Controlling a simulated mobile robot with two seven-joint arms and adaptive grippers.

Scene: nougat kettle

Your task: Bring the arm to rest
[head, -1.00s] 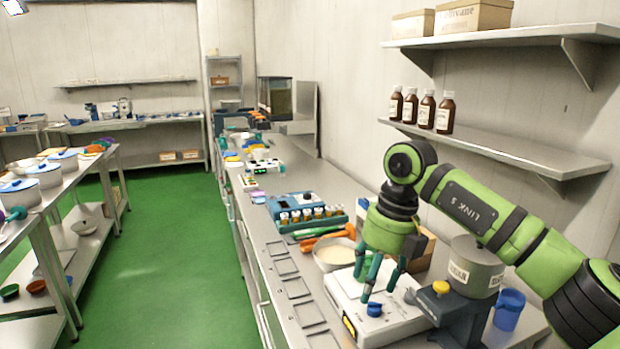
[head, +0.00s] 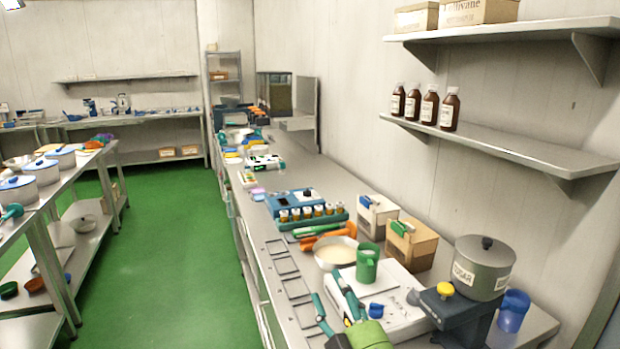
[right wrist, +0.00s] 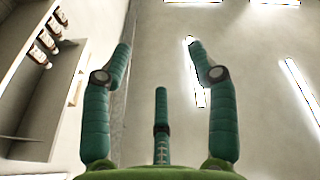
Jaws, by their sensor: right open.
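My right gripper (head: 327,290) shows at the bottom of the head view, low over the front part of the bench, with its green wrist cut off by the lower edge. Its teal fingers point up and away. In the right wrist view the fingers (right wrist: 160,60) stand wide apart with nothing between them, against the wall and the ceiling lamps. My left gripper is not in view.
Near the gripper are a white device (head: 405,312) with a green cup (head: 366,268), a bowl (head: 336,252) and a machine with a grey pot (head: 484,268). Brown bottles (head: 429,105) stand on a wall shelf. The green floor (head: 170,250) is clear.

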